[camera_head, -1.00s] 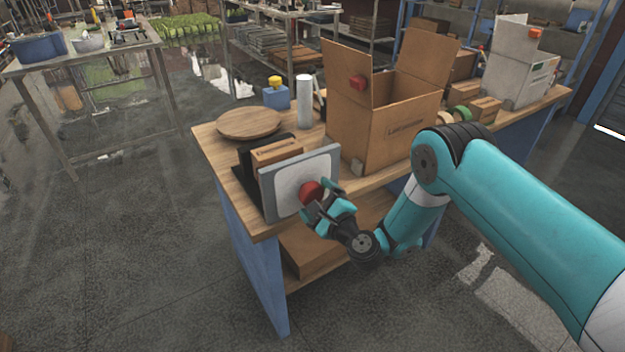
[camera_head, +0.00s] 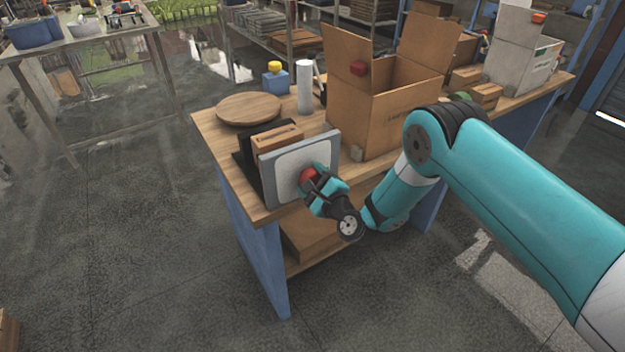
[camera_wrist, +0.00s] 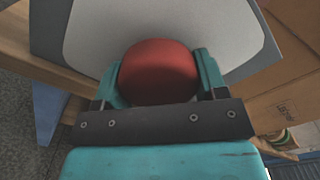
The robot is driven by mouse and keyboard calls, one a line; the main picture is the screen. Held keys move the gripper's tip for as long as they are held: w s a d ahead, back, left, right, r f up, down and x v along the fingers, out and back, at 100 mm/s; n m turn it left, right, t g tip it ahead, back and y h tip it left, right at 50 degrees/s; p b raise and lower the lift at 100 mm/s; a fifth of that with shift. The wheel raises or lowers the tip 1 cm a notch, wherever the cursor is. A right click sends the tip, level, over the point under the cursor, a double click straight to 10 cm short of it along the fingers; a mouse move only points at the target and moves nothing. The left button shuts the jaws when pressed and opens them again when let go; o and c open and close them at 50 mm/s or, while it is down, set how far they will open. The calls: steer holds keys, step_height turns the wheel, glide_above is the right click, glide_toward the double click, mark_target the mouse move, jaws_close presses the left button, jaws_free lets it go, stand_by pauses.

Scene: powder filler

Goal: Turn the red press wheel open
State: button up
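The red press wheel (camera_head: 308,176) sits on the front of a grey and white panel (camera_head: 281,181) that stands upright at the near left corner of the wooden workbench. My gripper (camera_head: 315,180) is at the wheel, coming from the front right. In the wrist view the red wheel (camera_wrist: 159,72) lies between the two teal fingers of my gripper (camera_wrist: 160,80), one on each side. The fingers are close against its sides. I cannot tell for certain whether both touch it. The wheel's underside is hidden behind the gripper's dark bar.
An open cardboard box (camera_head: 400,112) stands on the workbench right of the panel. A round wooden board (camera_head: 249,108), a white cylinder (camera_head: 304,86) and a blue block with a yellow top (camera_head: 275,84) stand behind. The floor (camera_head: 130,250) at the left is clear.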

stand_by(0.3)
steer(key=n+b, duration=0.2)
steer(key=n, duration=0.1)
steer(key=shift+f+b, duration=0.1)
steer(key=shift+b, duration=0.25)
steer(key=n+b, duration=0.3)
steer(key=n, duration=0.1)
steer(key=shift+n+b, duration=0.3)
steer(key=shift+b, duration=0.05)
steer(key=n+b, duration=0.3)
steer(key=shift+n, duration=0.3)
steer(key=n+b, duration=0.3)
steer(key=shift+r+n, duration=0.25)
steer(key=shift+n, duration=0.05)
steer(key=n+b, duration=0.6)
steer(key=shift+a, duration=0.1)
steer(key=shift+s+r+n+b, duration=0.1)
steer(key=shift+r+n+b, duration=0.1)
steer(key=shift+n+b, duration=0.85)
